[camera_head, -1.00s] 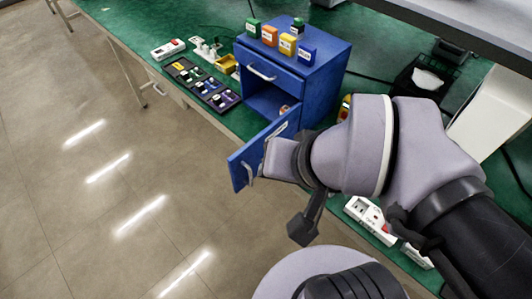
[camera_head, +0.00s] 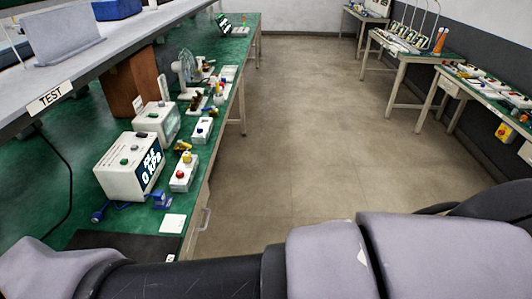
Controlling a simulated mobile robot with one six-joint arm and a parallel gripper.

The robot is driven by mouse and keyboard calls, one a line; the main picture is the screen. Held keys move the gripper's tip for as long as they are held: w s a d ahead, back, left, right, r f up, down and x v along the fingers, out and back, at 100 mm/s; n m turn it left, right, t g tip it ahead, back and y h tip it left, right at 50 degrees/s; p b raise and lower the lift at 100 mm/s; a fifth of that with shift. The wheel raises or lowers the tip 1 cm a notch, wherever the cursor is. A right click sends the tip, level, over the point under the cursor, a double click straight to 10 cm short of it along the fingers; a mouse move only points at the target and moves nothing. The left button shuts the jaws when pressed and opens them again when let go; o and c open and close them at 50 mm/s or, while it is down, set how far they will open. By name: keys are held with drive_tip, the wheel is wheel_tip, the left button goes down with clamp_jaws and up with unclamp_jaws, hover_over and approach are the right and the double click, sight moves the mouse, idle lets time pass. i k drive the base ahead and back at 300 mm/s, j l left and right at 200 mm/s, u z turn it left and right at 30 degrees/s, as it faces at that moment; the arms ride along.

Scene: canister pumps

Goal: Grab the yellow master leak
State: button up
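The blue cabinet and the small labelled coloured blocks on it, one of them yellow, are out of view now. I cannot identify a yellow master leak in this view. A small yellow part (camera_head: 187,157) sits on a white box (camera_head: 184,178) with a red button on the left bench; I cannot tell what it is. My grey and black arm crosses the bottom of the view. My gripper is not in view.
A white instrument with a display (camera_head: 130,166) stands on the green left bench (camera_head: 55,165), below a shelf with a TEST label (camera_head: 49,97). A fan (camera_head: 186,66) stands further back. More benches (camera_head: 415,50) line the right. The floor (camera_head: 300,120) between is clear.

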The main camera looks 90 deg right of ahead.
sight(187, 157)
drive_tip(key=z, duration=2.25)
drive_tip(key=i+l+u, duration=0.9)
drive_tip(key=l, duration=0.35)
drive_tip(key=i+l+u, duration=0.25)
drive_tip(key=l, duration=0.15)
drive_tip(key=i+l+u, duration=0.2)
drive_tip(key=l, duration=0.2)
drive_tip(key=l+u, duration=0.25)
drive_tip(key=l, duration=0.2)
